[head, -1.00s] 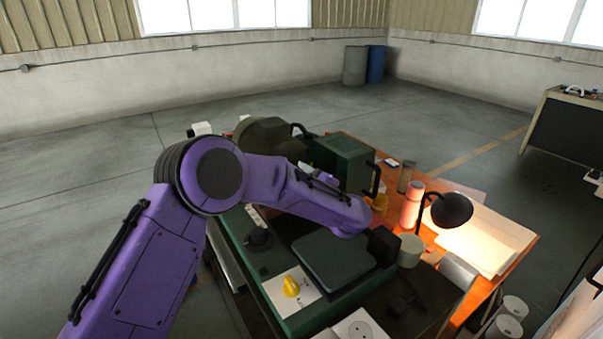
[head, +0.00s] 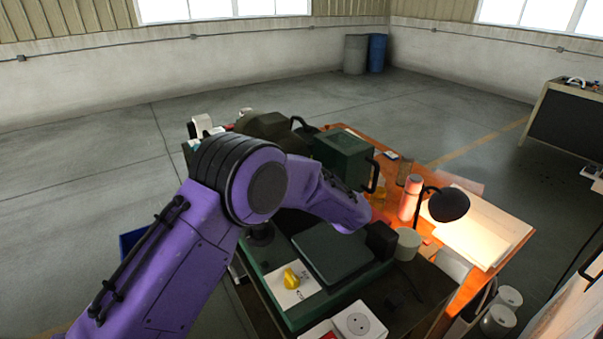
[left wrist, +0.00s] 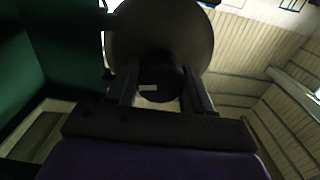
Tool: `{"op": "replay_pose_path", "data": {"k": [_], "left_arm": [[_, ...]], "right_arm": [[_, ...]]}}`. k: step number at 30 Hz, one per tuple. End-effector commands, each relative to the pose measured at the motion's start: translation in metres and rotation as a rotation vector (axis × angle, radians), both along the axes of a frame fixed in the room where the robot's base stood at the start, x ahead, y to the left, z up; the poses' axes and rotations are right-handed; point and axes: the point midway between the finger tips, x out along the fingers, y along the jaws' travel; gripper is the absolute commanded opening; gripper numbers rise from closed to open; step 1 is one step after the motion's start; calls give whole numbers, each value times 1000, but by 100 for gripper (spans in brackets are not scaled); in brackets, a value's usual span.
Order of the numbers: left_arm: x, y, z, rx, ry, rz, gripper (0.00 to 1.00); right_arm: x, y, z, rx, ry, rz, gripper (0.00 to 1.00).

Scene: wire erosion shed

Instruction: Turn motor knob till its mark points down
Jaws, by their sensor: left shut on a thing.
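In the left wrist view, a dark round knob (left wrist: 168,76) stands in front of a large grey-brown disc-shaped face (left wrist: 160,30). A short pale mark (left wrist: 148,88) on the knob lies level and points to the left of that picture. My left gripper (left wrist: 160,92) is shut on the knob, one finger on each side of it. In the head view, my purple left arm reaches over the bench, and its fingers and the held knob are hidden. A dark rounded housing (head: 265,125) shows behind the arm. My right gripper is in neither view.
A green box with a handle (head: 343,158) stands behind my forearm. A yellow knob (head: 291,279) sits on a white plate in front. A pink bottle (head: 410,198), a black desk lamp (head: 448,204) and a pale cup (head: 407,243) stand at the right.

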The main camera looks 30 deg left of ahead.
Motion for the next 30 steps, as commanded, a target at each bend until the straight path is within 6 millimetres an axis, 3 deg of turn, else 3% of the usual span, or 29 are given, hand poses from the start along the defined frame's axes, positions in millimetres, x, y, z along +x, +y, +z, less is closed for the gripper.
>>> {"op": "replay_pose_path", "data": {"k": [30], "left_arm": [[2,0,3,494,823,1,20]], "right_arm": [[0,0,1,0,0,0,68]]}}
